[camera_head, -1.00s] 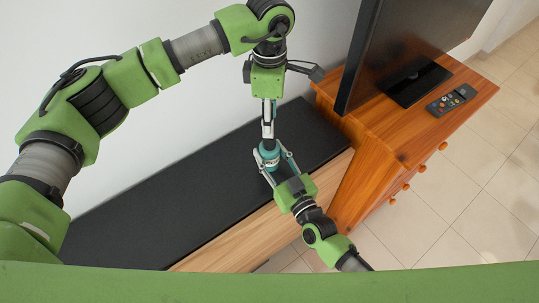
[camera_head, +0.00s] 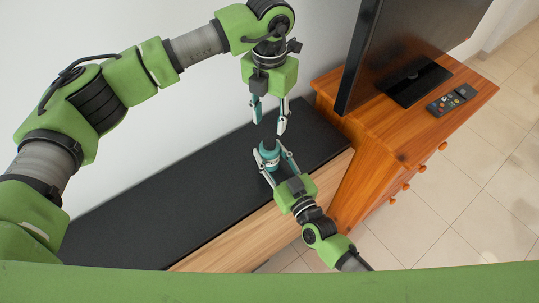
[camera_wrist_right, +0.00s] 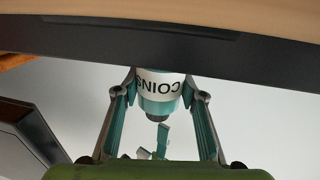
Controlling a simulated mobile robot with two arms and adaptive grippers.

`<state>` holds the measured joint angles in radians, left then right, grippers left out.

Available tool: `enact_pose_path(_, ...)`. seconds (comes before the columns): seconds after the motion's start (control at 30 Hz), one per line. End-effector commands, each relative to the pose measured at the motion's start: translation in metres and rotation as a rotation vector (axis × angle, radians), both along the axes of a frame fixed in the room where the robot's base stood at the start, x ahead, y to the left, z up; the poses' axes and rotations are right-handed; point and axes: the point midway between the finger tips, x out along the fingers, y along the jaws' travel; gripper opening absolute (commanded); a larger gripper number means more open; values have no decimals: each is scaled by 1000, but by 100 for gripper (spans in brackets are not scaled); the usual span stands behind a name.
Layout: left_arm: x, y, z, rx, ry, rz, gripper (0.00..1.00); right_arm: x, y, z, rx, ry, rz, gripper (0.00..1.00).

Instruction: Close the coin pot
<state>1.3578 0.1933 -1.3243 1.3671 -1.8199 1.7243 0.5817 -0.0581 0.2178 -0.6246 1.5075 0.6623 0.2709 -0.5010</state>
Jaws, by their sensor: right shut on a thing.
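The coin pot (camera_head: 269,154) is teal with a white band. It stands on the black top of the low bench, and its label reads COINS in the right wrist view (camera_wrist_right: 160,80). A dark cap (camera_wrist_right: 159,115) sits on the pot's top end; whether it is fully seated I cannot tell. My right gripper (camera_head: 271,162) is shut on the pot's sides, one finger on each side. My left gripper (camera_head: 269,124) is open and empty just above the cap, its fingers pointing down and apart from it.
The low bench (camera_head: 170,205) has a black top, bare to the left of the pot. A wooden cabinet (camera_head: 385,150) stands on the right with a television (camera_head: 400,45) and a remote control (camera_head: 451,99). A white wall rises behind the bench.

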Motion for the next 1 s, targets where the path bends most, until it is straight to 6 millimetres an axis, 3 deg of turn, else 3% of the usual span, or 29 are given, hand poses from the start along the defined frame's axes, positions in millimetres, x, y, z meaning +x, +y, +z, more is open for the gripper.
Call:
enact_pose_path(0.27, -1, 0, -9, 1, 3, -1, 38, 0, 0, 0, 0, 1, 0, 0)
enact_pose_path(0.7, -1, 0, -70, 0, 2, -2, 38, 0, 0, 0, 0, 1, 0, 0)
enact_pose_path(1.0, 0, 0, -80, 0, 0, -3, 38, 0, 0, 0, 0, 1, 0, 0)
